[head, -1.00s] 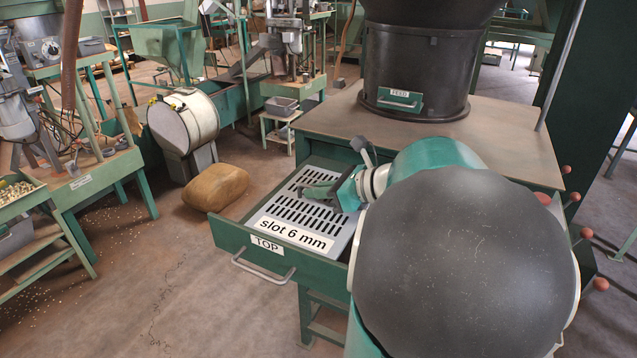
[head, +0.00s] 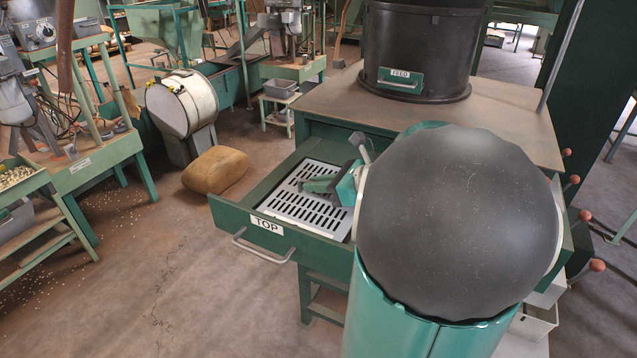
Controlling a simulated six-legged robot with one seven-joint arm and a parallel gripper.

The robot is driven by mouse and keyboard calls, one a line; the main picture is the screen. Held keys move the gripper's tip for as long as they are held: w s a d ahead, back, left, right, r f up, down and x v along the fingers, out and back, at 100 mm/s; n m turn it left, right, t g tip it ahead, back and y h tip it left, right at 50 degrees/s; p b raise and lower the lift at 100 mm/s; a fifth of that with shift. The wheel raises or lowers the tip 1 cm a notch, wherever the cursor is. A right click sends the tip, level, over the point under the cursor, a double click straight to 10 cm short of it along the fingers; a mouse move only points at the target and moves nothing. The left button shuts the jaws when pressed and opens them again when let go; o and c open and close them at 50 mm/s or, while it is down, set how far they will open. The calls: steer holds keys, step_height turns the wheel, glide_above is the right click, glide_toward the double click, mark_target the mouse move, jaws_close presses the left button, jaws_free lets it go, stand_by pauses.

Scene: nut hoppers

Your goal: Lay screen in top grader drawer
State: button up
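The screen (head: 300,208) is a grey slotted plate. It lies inside the pulled-out green drawer marked TOP (head: 227,213), below the top of the drawer front. I cannot tell whether the plate rests fully on the drawer bottom. My gripper (head: 318,186) is over the right part of the plate, with its green fingers close to or touching it. My arm hides the drawer's right end, and I cannot tell whether the fingers grip the plate.
The grader's tabletop (head: 500,125) carries a black drum marked FEED (head: 415,45). A brown sack (head: 215,171) lies on the floor left of the drawer, near a white drum machine (head: 182,105). Red-knobbed levers (head: 585,215) stick out at right.

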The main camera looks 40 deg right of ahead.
steer(key=o, duration=0.4)
steer(key=shift+c, duration=0.2)
steer(key=v, duration=1.3)
steer(key=shift+s+d+r, duration=0.1)
steer(key=shift+s, duration=0.3)
steer(key=shift+s, duration=0.1)
